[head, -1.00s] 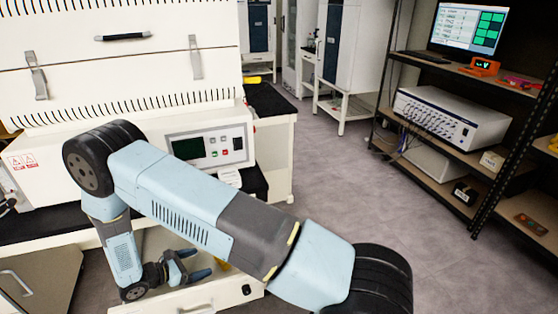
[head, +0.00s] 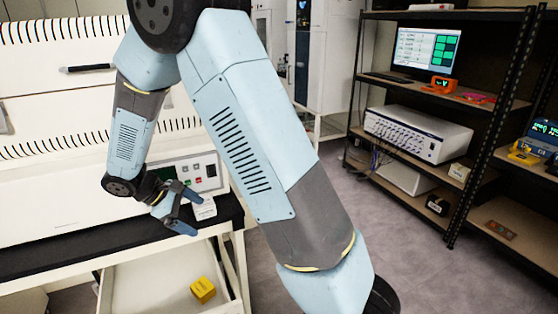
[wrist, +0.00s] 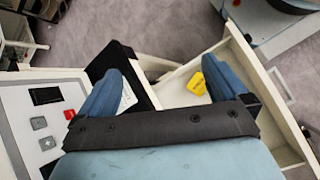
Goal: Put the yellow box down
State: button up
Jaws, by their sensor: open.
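The yellow box (head: 203,290) lies in the open white drawer (head: 150,270) under the bench, toward the drawer's right side. My gripper (head: 185,208) is open and empty, raised above the drawer, close to the bench edge and the machine's control panel. In the wrist view the yellow box (wrist: 197,84) shows just left of the right finger's tip, farther down inside the drawer (wrist: 177,95). The box and the fingers are apart. The spread blue fingers also show in the wrist view (wrist: 160,85).
The white machine's control panel (head: 197,174) is right behind my gripper. The black bench top (head: 100,232) lies below and left of it. A shelving rack (head: 410,165) with a monitor and instruments stands at the right. The floor between is clear.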

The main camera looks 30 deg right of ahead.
jog(key=s+d+r+m+y, duration=0.25)
jog(key=s+d+r, duration=0.2)
jog(key=r, duration=0.25)
jog(key=s+d+r+m+y, duration=0.25)
jog(key=s+d+r, duration=0.2)
jog(key=r, duration=0.35)
jog(key=s+d+r+m+t+y, duration=0.1)
jog(key=s+d+r+m+t, duration=0.2)
jog(key=s, duration=0.4)
jog(key=s+d+r+m+t+y, duration=0.2)
jog(key=s+d+r+m, duration=0.1)
jog(key=s+r, duration=0.2)
jog(key=shift+s+d+r+m+t, duration=0.3)
jog(key=shift+s+r+m+t, duration=0.1)
jog(key=shift+s, duration=0.55)
jog(key=shift+c, duration=0.3)
